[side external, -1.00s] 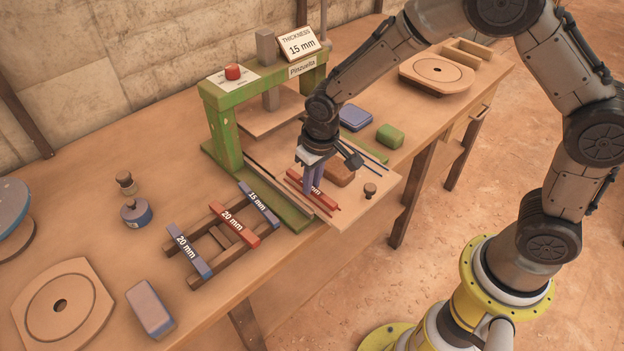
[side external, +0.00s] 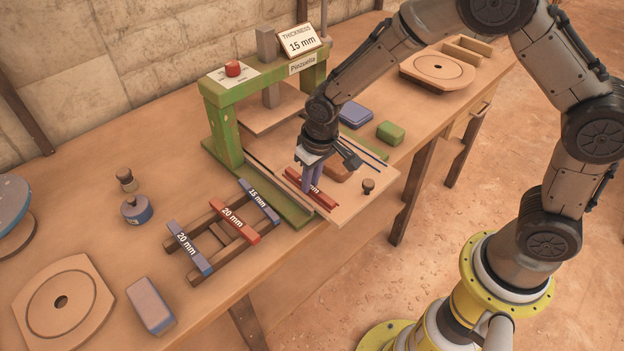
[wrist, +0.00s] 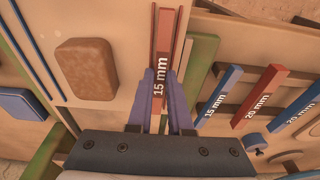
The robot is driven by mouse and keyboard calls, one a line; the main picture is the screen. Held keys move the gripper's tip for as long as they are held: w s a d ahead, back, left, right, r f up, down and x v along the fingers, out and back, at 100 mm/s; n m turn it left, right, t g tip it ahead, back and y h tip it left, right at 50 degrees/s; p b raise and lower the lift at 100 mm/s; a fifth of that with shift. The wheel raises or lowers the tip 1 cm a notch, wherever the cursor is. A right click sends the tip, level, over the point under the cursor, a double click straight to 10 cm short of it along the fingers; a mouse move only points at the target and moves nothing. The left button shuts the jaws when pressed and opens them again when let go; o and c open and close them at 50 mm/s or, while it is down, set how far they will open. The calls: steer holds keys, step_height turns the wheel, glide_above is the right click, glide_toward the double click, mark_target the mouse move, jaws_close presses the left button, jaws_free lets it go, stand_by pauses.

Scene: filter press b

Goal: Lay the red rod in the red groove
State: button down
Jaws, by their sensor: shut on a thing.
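The red rod (side external: 325,200), marked 15 mm, is held between the two purple fingers of my gripper (side external: 313,188) over the pale board in front of the green press. The rod lies low, lengthwise along the board's red groove. In the wrist view the rod (wrist: 171,45) runs away from my gripper (wrist: 162,75), and red edges of the groove (wrist: 153,40) show beside it. My fingers are shut on the rod. They hide part of it, and I cannot tell whether its underside touches the groove floor.
The green press frame (side external: 222,135) stands behind. A rack (side external: 200,262) with a red and two blue rods lies left. Blue lines (wrist: 38,50) mark another groove.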

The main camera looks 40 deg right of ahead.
steer(key=shift+s+f, duration=0.55)
steer(key=shift+f, duration=0.25)
steer(key=c, duration=0.8)
jaws_free()
steer(key=shift+o, duration=0.2)
step_height(320, 180, up, 15)
steer(key=s, duration=0.1)
steer(key=shift+f, duration=0.15)
steer(key=s+d+r+m+t, duration=0.25)
steer(key=s+d+r, duration=0.6)
steer(key=r, duration=0.45)
steer(key=s+d+f+n, duration=0.1)
steer(key=s+f, duration=0.1)
steer(key=s, duration=0.5)
steer(key=s+d+f+n+t, duration=0.1)
steer(key=s+f, duration=0.1)
steer(key=s, duration=0.5)
steer(key=shift+f, duration=0.4)
